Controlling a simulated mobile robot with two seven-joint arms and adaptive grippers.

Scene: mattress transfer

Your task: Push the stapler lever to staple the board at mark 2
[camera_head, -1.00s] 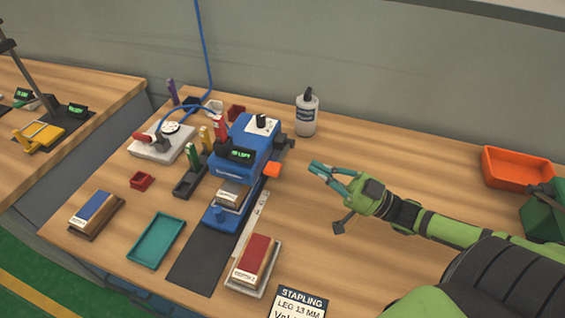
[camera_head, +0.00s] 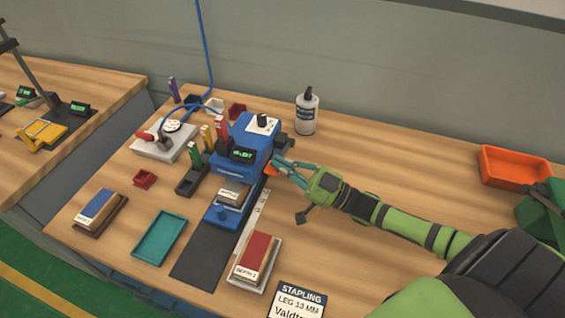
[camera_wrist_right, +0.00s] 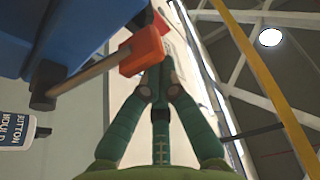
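The blue stapler (camera_head: 248,150) stands on the bench, with a small display on its front. Its lever ends in an orange knob (camera_head: 272,168) on the right side; the knob (camera_wrist_right: 141,49) and its rod also show in the right wrist view. A pale labelled block (camera_head: 232,193), perhaps the board, sits at the stapler's front; mark 2 cannot be made out. My right gripper (camera_head: 281,166) is at the knob, its fingers drawn together. In the wrist view the fingertips (camera_wrist_right: 158,68) are right beside the knob; contact cannot be told. My left gripper is not in view.
A metal ruler (camera_head: 252,222) lies along the stapler's right side. A red-topped block (camera_head: 256,255), a teal tray (camera_head: 160,238) and a blue-topped block (camera_head: 98,207) lie in front. A white bottle (camera_head: 307,115) stands behind. The bench right of my forearm is mostly clear.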

